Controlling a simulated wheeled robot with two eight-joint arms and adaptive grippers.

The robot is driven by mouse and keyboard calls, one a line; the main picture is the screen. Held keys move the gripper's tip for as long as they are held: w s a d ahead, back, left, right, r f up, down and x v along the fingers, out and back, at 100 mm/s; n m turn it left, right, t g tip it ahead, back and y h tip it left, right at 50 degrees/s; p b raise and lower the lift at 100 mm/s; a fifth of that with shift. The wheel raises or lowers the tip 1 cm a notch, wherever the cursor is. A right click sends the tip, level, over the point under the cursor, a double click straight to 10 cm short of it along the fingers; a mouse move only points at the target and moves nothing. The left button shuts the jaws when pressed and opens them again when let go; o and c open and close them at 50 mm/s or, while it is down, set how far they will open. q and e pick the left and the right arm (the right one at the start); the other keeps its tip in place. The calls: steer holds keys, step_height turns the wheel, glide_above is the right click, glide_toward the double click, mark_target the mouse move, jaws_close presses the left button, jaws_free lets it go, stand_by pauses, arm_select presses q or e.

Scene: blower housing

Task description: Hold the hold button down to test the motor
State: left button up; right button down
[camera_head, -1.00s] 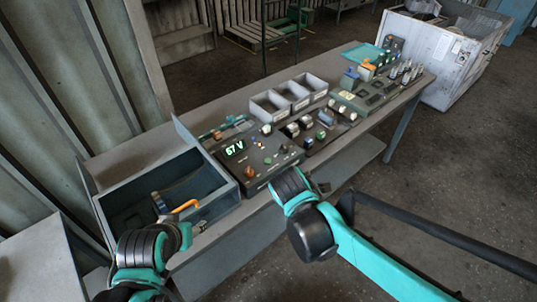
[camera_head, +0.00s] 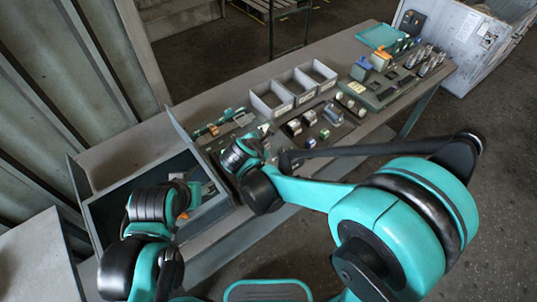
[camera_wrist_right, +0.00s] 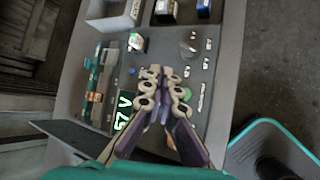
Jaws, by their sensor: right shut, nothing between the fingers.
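The dark test panel (camera_wrist_right: 190,65) fills the middle of the right wrist view, with a lit green "57 V" display (camera_wrist_right: 123,110), small switches and knobs. A green button (camera_wrist_right: 187,93) shows partly behind my right fingers. I cannot tell which control is the hold button. My right gripper (camera_wrist_right: 162,75) is shut and empty, its fingertips over the panel. In the head view, my right wrist hides most of the panel. My left arm is over the grey open box at the left; its fingers are not clear.
The grey box (camera_head: 88,195) stands at the table's near left end. Grey bins (camera_head: 295,88) sit behind the panels. A second panel with blocks (camera_head: 375,90) lies farther right. A white crate (camera_head: 470,40) stands past the table's far end.

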arm_select(q)
steer(key=f+b, duration=0.6)
steer(key=shift+s+a, duration=0.1)
steer(key=shift+s, duration=0.1)
arm_select(e)
step_height(320, 180, down, 8)
steer(key=shift+s+r, duration=0.15)
steer(key=shift+r, duration=0.1)
arm_select(q)
steer(key=shift+f+b, duration=0.55)
steer(key=shift+b, duration=0.05)
arm_select(e)
steer(key=shift+f, duration=0.6)
steer(key=shift+f, duration=0.1)
arm_select(q)
steer(key=shift+f+b, duration=0.4)
arm_select(e)
steer(key=shift+f, duration=0.3)
arm_select(q)
steer(key=shift+f+b, duration=0.4)
steer(key=shift+b, duration=0.05)
arm_select(e)
steer(key=shift+f, duration=0.4)
stand_by(1.7)
arm_select(q)
steer(key=shift+r+p, duration=0.6)
steer(key=shift+p, duration=0.05)
arm_select(e)
steer(key=shift+r, duration=0.85)
